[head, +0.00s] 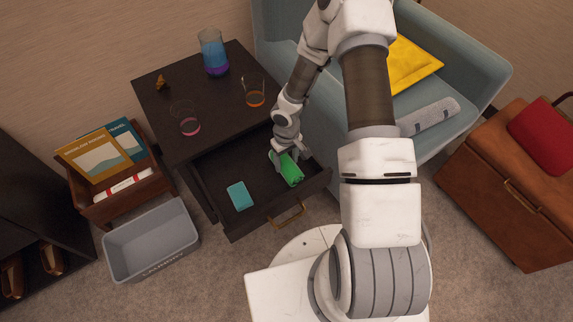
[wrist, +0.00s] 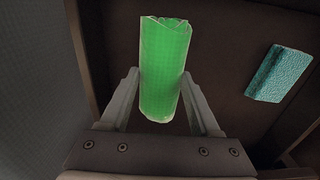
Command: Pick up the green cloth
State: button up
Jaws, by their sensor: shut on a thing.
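The green cloth (head: 288,168) is a rolled bundle in the open drawer (head: 222,179) of the dark side table. In the wrist view the green cloth (wrist: 165,68) stands out as a rolled cylinder between the fingers. My gripper (head: 286,157) reaches down over the drawer and is shut on the cloth. In the wrist view my gripper (wrist: 163,100) has one finger on each side of the roll. I cannot tell whether the cloth touches the drawer floor.
A teal sponge-like block (head: 241,195) lies in the drawer. On the tabletop stand a blue-purple vase (head: 213,52), two glasses (head: 255,92) and a small orange item (head: 161,82). A blue armchair (head: 330,120) stands close at right. A grey laundry bin (head: 152,241) sits at lower left.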

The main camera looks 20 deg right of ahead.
aim_at(290, 163)
jog(key=shift+r, duration=0.1)
jog(key=shift+r+p, duration=0.35)
jog(key=shift+r, duration=0.2)
jog(key=r, duration=0.1)
jog(key=r+p, duration=0.1)
jog(key=d+r, duration=0.1)
jog(key=r, duration=0.1)
jog(key=shift+s+p, duration=0.25)
jog(key=shift+p, duration=0.15)
jog(key=s+d+r+p, duration=0.3)
jog(key=s+d+r, duration=0.2)
jog(key=d, duration=0.4)
jog(key=shift+s+r, duration=0.25)
jog(key=shift+r, duration=0.15)
